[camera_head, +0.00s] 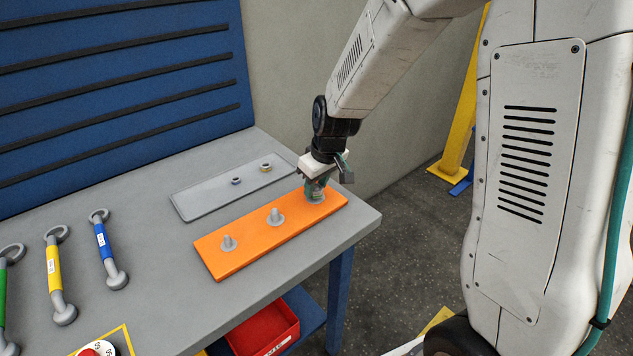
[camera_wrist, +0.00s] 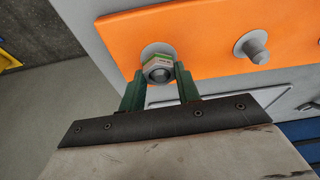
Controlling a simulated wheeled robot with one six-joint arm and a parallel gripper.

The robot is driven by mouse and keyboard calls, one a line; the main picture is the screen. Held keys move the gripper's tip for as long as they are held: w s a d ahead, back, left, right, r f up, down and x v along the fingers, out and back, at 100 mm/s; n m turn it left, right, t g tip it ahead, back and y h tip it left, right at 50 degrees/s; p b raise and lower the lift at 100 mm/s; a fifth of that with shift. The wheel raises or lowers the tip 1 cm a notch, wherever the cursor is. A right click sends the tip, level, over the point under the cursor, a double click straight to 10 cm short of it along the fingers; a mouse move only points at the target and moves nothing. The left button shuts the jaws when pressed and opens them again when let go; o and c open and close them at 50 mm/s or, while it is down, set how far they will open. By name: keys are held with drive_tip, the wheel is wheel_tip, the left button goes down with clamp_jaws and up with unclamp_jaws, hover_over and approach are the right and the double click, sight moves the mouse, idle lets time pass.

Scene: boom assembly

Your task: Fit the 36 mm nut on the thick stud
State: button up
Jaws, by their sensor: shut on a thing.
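My gripper (camera_wrist: 158,82) has its green fingers shut on a nut with a green band (camera_wrist: 158,68). In the head view my gripper (camera_head: 317,186) points down at the right end of the orange plate (camera_head: 240,258). The round grey base of the thick stud (camera_wrist: 157,49) shows just behind the nut in the wrist view. The nut lines up closely with this stud, and the fingers and nut hide most of it. I cannot tell how far the stud reaches into the nut.
Two thinner studs stand on the plate, a middle one (camera_head: 275,217) and a left one (camera_head: 229,243). Wrenches, including a blue one (camera_head: 104,241), lie at the left.

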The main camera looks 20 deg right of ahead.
drive_tip(key=shift+f, duration=0.2)
drive_tip(key=o, duration=1.1)
drive_tip(key=shift+o, duration=0.2)
